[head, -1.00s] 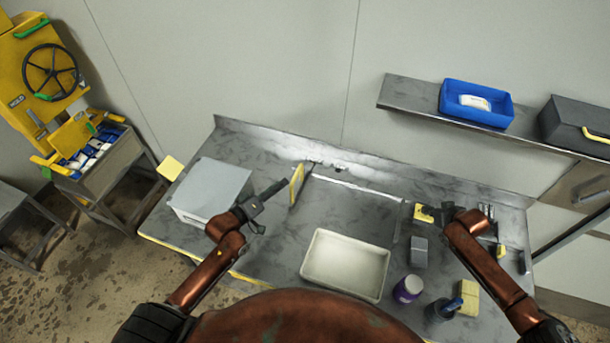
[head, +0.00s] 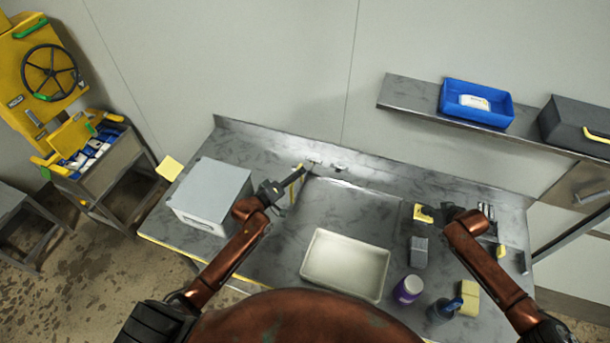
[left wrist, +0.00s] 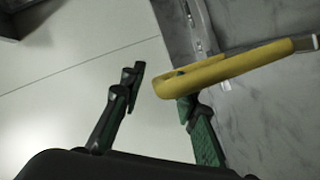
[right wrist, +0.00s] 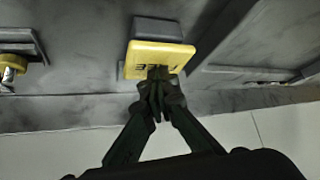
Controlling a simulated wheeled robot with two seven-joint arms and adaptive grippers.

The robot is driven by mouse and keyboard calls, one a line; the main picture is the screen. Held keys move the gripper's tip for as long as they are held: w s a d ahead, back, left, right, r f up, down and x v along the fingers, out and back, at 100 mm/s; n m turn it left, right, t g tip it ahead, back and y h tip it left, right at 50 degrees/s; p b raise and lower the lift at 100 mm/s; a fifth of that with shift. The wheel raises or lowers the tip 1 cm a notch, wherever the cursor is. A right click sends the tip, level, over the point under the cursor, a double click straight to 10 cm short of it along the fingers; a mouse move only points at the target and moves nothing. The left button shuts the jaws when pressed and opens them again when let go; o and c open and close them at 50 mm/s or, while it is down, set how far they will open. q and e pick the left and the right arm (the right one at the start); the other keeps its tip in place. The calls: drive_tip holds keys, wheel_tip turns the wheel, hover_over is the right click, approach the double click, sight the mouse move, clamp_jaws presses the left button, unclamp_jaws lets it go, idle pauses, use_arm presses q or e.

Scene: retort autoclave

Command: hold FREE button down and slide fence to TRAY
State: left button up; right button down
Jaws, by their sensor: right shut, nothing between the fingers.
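The yellow fence (head: 299,182) stands upright near the back of the steel bench, left of centre in the head view. In the left wrist view it is a yellow bar (left wrist: 235,66) at the right finger; I cannot tell whether they touch. The yellow FREE button (right wrist: 158,56) is on the bench at the right, also in the head view (head: 421,213). My right gripper (right wrist: 158,82) is shut and empty, its tips at the button plate's edge; contact depth is unclear.
A white tray (head: 318,287) lies in the front middle of the bench. A grey box (head: 211,190) stands at the left.

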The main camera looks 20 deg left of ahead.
use_arm(q)
drive_tip(key=shift+w, duration=0.1)
drive_tip(key=shift+c, duration=0.4)
clamp_jaws()
idle(0.3)
